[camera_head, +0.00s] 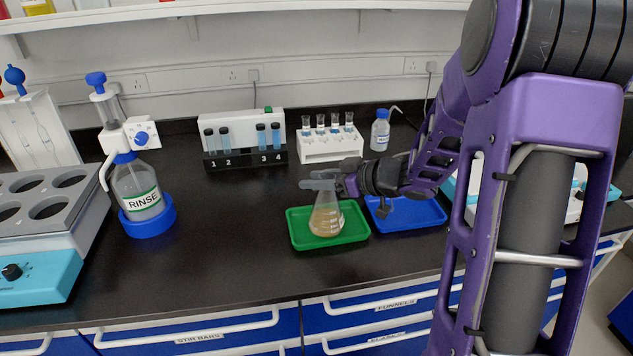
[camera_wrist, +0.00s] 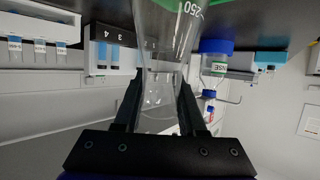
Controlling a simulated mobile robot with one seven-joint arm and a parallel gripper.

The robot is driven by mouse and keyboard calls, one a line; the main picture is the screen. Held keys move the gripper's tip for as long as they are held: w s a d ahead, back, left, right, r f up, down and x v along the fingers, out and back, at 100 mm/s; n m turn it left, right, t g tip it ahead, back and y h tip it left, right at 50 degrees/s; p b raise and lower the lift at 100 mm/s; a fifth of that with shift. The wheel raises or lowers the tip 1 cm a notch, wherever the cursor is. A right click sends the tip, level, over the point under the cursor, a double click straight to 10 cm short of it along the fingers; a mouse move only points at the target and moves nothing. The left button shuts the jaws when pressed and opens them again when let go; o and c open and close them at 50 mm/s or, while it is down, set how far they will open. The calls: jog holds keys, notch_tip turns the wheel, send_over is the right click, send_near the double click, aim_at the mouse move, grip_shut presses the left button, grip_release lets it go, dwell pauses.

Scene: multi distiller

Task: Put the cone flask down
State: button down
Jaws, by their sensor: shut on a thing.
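The cone flask (camera_head: 326,215) is clear glass with tan liquid and white markings. It stands upright over the green tray (camera_head: 299,239), and its base appears within the rim. I cannot tell whether the base touches the tray floor. My gripper (camera_head: 320,181) comes from the right and is shut on the flask's neck. In the wrist view, which is upside down, the flask (camera_wrist: 172,30) shows its neck between the two fingers of my gripper (camera_wrist: 160,92). The green tray shows as a strip at the top.
A blue tray (camera_head: 430,218) lies just right of the green one, partly under my arm. A rinse bottle (camera_head: 138,190) stands left. A numbered tube rack (camera_head: 245,157), a white rack (camera_head: 331,150) and a small bottle (camera_head: 380,135) stand behind. The counter left of the green tray is clear.

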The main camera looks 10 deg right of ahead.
jog(key=shift+c, duration=2.4)
grip_release()
jog(key=shift+f, duration=0.1)
jog(key=shift+d+r, duration=0.1)
jog(key=shift+r, duration=0.2)
jog(key=p+v, duration=0.2)
jog(key=v, duration=0.9)
jog(key=shift+s+d, duration=0.3)
jog(key=shift+a, duration=0.1)
